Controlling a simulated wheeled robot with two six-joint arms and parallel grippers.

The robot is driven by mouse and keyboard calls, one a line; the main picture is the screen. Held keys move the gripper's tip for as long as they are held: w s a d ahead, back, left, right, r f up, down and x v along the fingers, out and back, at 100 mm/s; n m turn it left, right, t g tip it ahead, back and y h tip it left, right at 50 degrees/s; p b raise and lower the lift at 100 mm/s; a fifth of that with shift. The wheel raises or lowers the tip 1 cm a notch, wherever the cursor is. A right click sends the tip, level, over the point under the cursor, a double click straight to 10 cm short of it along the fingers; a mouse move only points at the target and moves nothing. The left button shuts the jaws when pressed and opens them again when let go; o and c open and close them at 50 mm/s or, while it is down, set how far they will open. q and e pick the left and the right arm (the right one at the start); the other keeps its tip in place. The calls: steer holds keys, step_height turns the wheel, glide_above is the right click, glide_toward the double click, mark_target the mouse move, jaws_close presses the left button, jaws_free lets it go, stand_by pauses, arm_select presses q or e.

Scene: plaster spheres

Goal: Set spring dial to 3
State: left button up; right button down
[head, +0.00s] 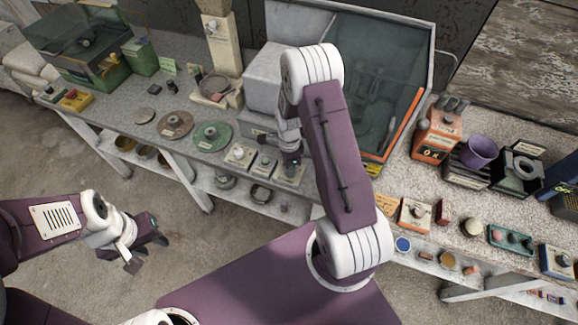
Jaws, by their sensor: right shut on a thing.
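My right gripper (291,158) points down at the bench's front edge, shut on the knob of a small pale dial box (288,173). The knob itself is hidden by the fingers, and the dial's marks are too small to read. Two similar pale dial boxes stand just left of it: a near one (264,165) and a farther one (240,155). I cannot tell from labels which is the spring dial. My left gripper (148,252) is open and empty, low over the floor, away from the bench.
A green disc (212,135) and a brown disc (175,124) lie left of the boxes. A glass-fronted cabinet (372,90) with an orange edge stands behind my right arm. An orange box (437,130) and a purple cup (478,151) stand right. Floor at left is clear.

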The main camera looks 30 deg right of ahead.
steer(key=shift+w+r, duration=0.15)
steer(key=shift+w, duration=0.05)
steer(key=c, duration=1.1)
jaws_free()
steer(key=shift+o, duration=0.5)
steer(key=shift+s, duration=0.1)
step_height(320, 180, up, 9)
steer(key=shift+f+b, duration=0.2)
steer(key=shift+b, duration=0.35)
steer(key=shift+r, duration=0.2)
